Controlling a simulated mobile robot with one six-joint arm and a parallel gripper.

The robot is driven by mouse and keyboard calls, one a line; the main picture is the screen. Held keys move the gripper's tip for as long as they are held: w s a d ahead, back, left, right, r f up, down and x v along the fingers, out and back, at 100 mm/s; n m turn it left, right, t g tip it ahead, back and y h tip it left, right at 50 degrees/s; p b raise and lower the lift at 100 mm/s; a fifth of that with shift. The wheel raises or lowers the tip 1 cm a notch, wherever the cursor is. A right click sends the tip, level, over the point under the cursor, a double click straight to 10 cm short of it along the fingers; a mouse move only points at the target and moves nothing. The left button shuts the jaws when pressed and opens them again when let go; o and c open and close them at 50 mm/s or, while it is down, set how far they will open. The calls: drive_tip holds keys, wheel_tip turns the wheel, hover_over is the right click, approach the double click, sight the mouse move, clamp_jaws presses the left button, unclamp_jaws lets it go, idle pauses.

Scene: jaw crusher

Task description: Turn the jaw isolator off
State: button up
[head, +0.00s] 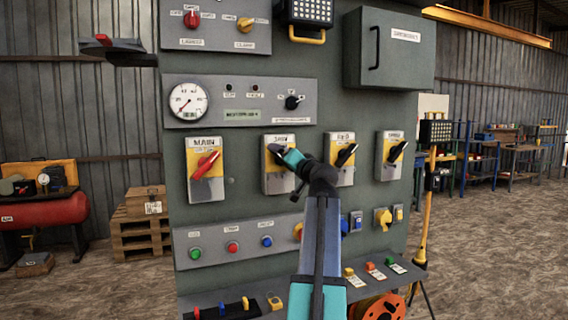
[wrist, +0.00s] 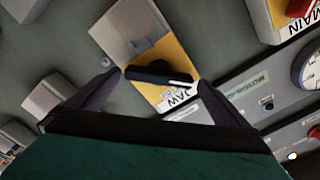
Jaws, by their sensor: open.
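The jaw isolator (head: 272,179) is a pale box with a yellow plate and a JAW label, between the red-handled main isolator (head: 205,170) and the feed isolator (head: 341,173). In the wrist view its black handle (wrist: 160,76) lies nearly level in the picture, oblique to the box edges, with a white mark at its right end. My gripper (head: 284,154) is in front of this isolator and hides much of the handle in the head view. Its jaws are open in the wrist view (wrist: 160,79), one finger near each end of the handle. I cannot tell whether they touch it.
A fourth isolator (head: 389,170) is at the right. A gauge (head: 188,101) and a small selector (head: 293,102) sit above. A push-button strip (head: 213,246) runs below, with a shelf (head: 240,309) under it. A grey box (head: 390,48) projects at upper right.

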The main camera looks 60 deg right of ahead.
drive_tip(key=shift+s+a, duration=0.1)
drive_tip(key=v, duration=1.3)
drive_tip(key=shift+s, duration=0.25)
drive_tip(key=shift+a, duration=0.1)
